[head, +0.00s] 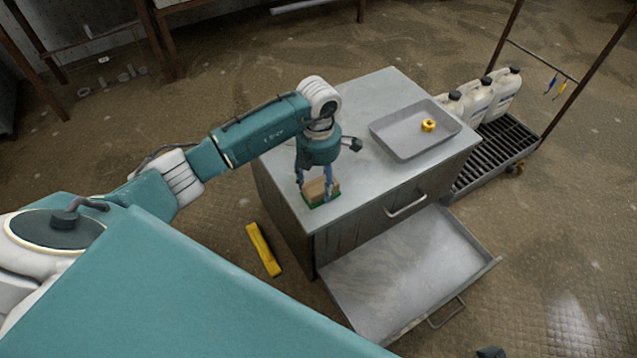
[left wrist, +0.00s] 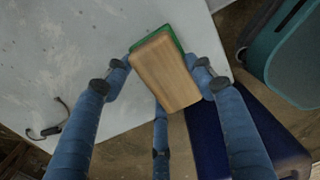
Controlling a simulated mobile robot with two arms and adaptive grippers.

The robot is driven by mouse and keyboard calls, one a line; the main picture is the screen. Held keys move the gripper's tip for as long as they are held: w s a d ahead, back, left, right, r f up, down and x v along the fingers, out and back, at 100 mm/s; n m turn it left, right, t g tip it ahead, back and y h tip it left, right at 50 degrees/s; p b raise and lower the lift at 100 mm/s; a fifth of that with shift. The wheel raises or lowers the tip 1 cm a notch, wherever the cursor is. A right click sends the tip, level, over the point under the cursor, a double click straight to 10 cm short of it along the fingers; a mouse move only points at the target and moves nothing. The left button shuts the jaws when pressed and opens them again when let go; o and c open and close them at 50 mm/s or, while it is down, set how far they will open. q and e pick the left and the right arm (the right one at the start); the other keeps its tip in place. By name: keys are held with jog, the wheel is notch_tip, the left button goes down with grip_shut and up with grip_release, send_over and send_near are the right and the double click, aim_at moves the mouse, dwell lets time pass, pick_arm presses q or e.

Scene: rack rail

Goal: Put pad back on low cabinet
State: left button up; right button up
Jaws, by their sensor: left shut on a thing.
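The pad (head: 319,191) is a tan wooden block with a green layer under it. My left gripper (head: 314,183) is shut on its sides, and the pad also shows between the fingers in the left wrist view (left wrist: 166,74). The low cabinet (head: 365,105) is grey metal with a flat top. The pad is at the near left corner of that top. I cannot tell whether its green underside touches the surface.
A grey tray (head: 396,149) with a yellow ring (head: 428,125) sits on the cabinet's right part. A drawer (head: 400,270) stands open in front. A yellow bar (head: 263,250) lies on the floor at left. White jugs (head: 497,92) stand on a rack behind right.

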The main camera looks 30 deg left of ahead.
aim_at(319, 181)
pick_arm(q)
jog(key=shift+f, duration=0.15)
jog(key=shift+f, duration=0.15)
jog(key=o, duration=1)
jog(key=shift+r, duration=0.2)
jog(key=shift+r, duration=0.3)
notch_tip(319, 181, up, 12)
jog(key=shift+f+p, duration=0.25)
jog(key=shift+p, duration=0.9)
pick_arm(e)
jog(key=s+x, duration=0.1)
jog(key=x, duration=0.6)
jog(key=shift+f, duration=0.4)
jog(key=shift+w+a, duration=0.1)
jog(key=shift+a, duration=0.05)
